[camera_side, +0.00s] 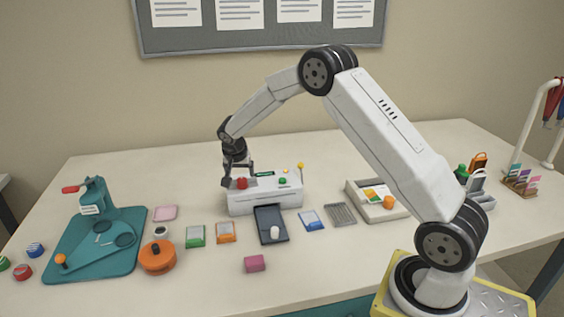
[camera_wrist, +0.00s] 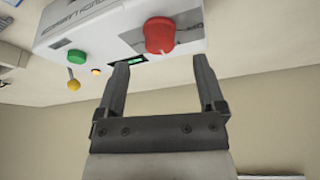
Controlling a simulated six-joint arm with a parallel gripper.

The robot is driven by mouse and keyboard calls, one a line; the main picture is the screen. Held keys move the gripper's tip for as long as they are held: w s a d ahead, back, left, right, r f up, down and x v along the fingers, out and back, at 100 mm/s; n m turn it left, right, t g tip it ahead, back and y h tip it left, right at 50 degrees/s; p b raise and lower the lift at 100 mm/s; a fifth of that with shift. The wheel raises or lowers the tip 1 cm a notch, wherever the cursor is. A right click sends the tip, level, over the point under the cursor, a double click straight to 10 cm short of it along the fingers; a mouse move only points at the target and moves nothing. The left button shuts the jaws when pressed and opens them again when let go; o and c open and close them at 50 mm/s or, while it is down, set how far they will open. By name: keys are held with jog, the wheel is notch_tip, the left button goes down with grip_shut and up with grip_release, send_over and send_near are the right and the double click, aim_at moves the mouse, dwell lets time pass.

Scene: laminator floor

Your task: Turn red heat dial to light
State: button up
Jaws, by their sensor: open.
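The red heat dial (camera_side: 241,183) is on the top left of the white laminator (camera_side: 262,204). In the wrist view the red dial (camera_wrist: 160,35) stands out from the white laminator (camera_wrist: 90,28), with a pale mark near its lower edge. My gripper (camera_side: 238,182) is at the dial in the side view. In the wrist view my gripper (camera_wrist: 162,62) is open, its two dark fingers pointing at the dial with empty space between them. The dial appears just beyond the fingertips; I cannot tell whether they touch it. The dial's setting labels are not readable.
A green button (camera_side: 282,181), an orange light (camera_side: 284,171) and a yellow-knobbed lever (camera_side: 300,167) are on the laminator's right. A dark tray (camera_side: 266,217) with a white object is in front. A teal press (camera_side: 100,240) stands left. Small coloured items lie around the table.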

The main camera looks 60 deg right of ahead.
jog(key=v, duration=0.3)
jog(key=shift+a+r, duration=0.1)
jog(key=shift+r, duration=0.05)
jog(key=shift+s, duration=0.15)
jog(key=s+a+n+y, duration=0.2)
jog(key=s+a+n, duration=0.4)
jog(key=s, duration=0.7)
jog(key=s+a+n+y, duration=0.2)
jog(key=s+a+n, duration=0.4)
jog(key=s+a, duration=0.3)
jog(key=s, duration=0.4)
jog(key=shift+s+a+r, duration=0.2)
jog(key=shift+s+r, duration=0.1)
